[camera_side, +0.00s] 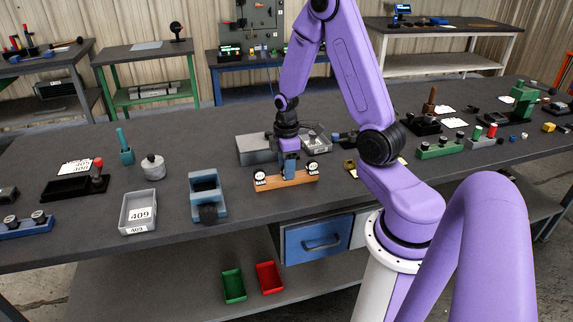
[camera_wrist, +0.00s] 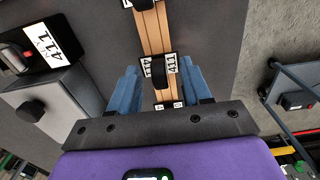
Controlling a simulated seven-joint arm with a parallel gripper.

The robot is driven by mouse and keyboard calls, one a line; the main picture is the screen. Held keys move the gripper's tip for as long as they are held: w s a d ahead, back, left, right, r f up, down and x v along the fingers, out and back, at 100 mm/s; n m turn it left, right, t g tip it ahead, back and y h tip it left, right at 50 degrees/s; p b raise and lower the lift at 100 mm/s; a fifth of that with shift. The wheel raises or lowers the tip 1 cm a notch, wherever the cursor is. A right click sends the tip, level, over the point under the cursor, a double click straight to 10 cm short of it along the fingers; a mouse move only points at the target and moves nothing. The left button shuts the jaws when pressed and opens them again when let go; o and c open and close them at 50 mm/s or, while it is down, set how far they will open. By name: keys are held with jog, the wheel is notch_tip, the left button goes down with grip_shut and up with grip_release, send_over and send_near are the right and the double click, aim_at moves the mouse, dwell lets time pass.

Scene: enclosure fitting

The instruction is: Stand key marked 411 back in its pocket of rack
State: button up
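The wooden rack (camera_side: 275,184) lies on the bench, and its long bar (camera_wrist: 150,32) runs up the wrist view. A black key (camera_wrist: 158,72) stands over the bar between white labels reading 411; I cannot tell how deep it sits in its pocket. My gripper (camera_side: 290,174) is low over the middle of the rack. In the wrist view its blue fingers (camera_wrist: 158,82) stand on both sides of the bar, apart from the black key. In the side view the fingers hide this key. Another key (camera_side: 260,177) stands at the left end and one (camera_side: 312,167) at the right end.
A blue fixture (camera_side: 208,196) and a 409 tray (camera_side: 138,212) stand left. The bench's front edge is close.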

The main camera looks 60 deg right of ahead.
notch_tip(320, 180, up, 17)
jog(key=shift+r, duration=0.2)
dwell(0.7)
jog(key=s+a+f+n, duration=0.1)
jog(key=s+a, duration=0.2)
jog(key=a, duration=0.4)
jog(key=s+a+n, duration=0.1)
jog(key=s+a, duration=0.1)
jog(key=a, duration=0.5)
jog(key=s+a+f, duration=0.1)
jog(key=s+a, duration=0.2)
jog(key=s, duration=0.4)
jog(key=s+a+f+n, duration=0.1)
jog(key=s+a, duration=0.3)
jog(key=s, duration=0.3)
jog(key=shift+s+n, duration=0.2)
jog(key=shift+n, duration=0.1)
jog(key=shift+a, duration=0.1)
